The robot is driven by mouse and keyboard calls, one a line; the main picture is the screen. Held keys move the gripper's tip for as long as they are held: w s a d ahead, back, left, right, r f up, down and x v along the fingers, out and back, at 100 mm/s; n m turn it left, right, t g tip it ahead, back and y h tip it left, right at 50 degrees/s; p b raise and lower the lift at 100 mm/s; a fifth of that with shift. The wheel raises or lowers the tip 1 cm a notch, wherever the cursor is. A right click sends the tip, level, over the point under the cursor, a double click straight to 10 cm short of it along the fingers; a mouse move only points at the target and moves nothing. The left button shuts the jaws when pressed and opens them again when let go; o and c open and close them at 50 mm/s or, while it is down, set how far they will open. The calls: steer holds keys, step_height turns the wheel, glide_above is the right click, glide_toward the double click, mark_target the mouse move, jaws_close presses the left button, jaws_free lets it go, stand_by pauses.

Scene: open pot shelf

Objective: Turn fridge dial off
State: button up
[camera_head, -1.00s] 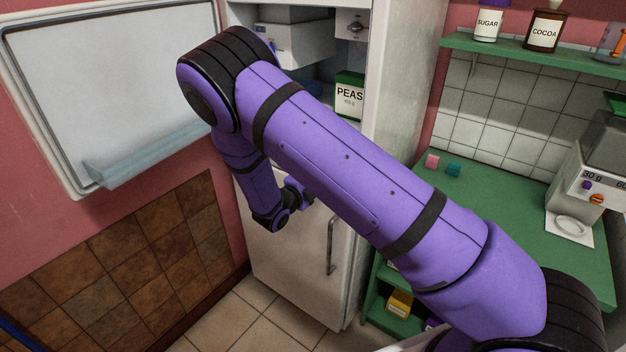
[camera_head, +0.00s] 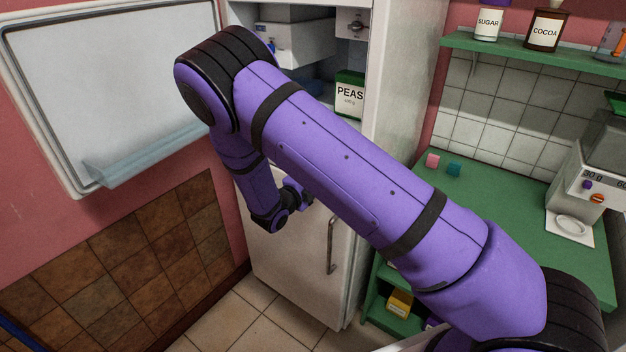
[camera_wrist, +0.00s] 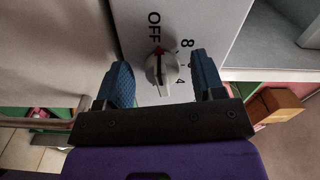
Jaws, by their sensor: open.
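The fridge dial (camera_wrist: 161,70) is a pale round knob with a ridge and a red mark, on a light panel in the wrist view. The red mark points up the picture, close to the printed OFF; the numbers 8 and 4 show to its right. The dial also shows in the head view (camera_head: 355,25), high in the open fridge (camera_head: 405,75). My gripper (camera_wrist: 160,60) is open, its blue fingers left and right of the dial in the picture, with gaps on both sides. I cannot tell how far the fingertips are from the panel. My arm hides the gripper in the head view.
A peas box (camera_head: 349,95) stands inside the fridge below the dial panel. The lower fridge door with its handle (camera_head: 331,245) is shut.

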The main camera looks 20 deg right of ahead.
steer(key=v, duration=1)
steer(key=shift+a, duration=0.15)
steer(key=shift+s, duration=0.1)
